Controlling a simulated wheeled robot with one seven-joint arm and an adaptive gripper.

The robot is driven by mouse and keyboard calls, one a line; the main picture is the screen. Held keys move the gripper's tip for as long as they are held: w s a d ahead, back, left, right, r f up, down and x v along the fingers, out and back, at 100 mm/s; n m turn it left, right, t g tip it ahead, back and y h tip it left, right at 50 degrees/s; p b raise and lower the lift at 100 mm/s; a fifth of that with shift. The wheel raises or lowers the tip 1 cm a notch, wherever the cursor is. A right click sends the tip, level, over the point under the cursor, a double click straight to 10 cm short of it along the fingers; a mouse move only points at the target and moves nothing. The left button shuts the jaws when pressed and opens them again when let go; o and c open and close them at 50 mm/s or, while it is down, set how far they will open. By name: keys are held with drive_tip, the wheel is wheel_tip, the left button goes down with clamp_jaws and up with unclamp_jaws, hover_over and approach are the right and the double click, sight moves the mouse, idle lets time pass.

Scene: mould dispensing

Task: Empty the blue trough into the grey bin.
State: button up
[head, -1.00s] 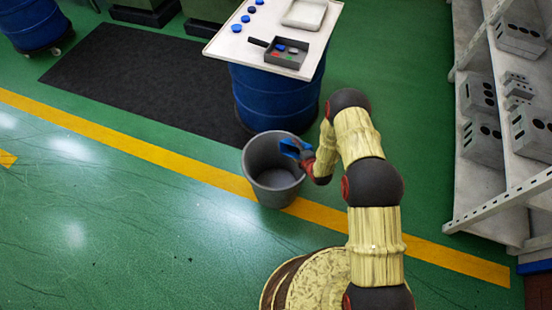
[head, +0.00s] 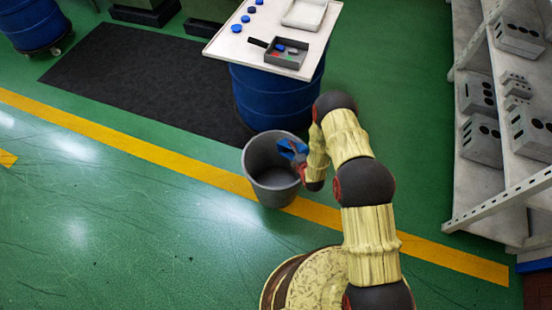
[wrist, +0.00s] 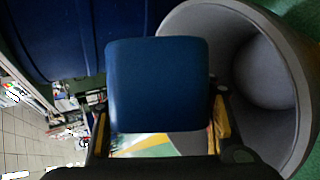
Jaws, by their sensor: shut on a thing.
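My gripper (head: 299,160) is shut on the blue trough (head: 290,147) and holds it at the right side of the grey bin's (head: 256,178) mouth. The trough looks tilted in the head view. In the wrist view the trough (wrist: 158,85) fills the middle between the fingers of my gripper (wrist: 160,125), and its smooth blue face hides its inside. The bin (wrist: 215,25) stands to its right there, with its mouth open. The bin stands on the floor across the yellow line. I see nothing lying in it, though part of its inside is hidden.
A white table top (head: 228,47) on a blue drum (head: 275,97) stands behind the bin. It bears blue discs, a white tray (head: 304,14) and a dark box (head: 297,65) with coloured pieces. Shelves (head: 490,188) with grey blocks stand at the right.

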drive_tip(key=shift+s+a+r+n+t+h+b, duration=0.3)
drive_tip(key=shift+s+a+n+t+h+b, duration=0.3)
drive_tip(key=shift+a+n+t+b, duration=0.15)
idle(1.1)
drive_tip(key=shift+s+a+r+n+t+b, duration=0.1)
drive_tip(key=shift+s+a+n+t+b, duration=0.35)
drive_tip(key=shift+b, duration=0.3)
idle(0.6)
drive_tip(key=shift+s+a+n+t+h+b, duration=0.35)
drive_tip(key=shift+n+t+b, duration=0.2)
drive_tip(key=shift+b, duration=0.3)
drive_tip(key=shift+s+a+n+t+h+b, duration=0.3)
drive_tip(key=shift+a+n+t+b, duration=0.2)
drive_tip(key=shift+b, duration=0.35)
idle(0.9)
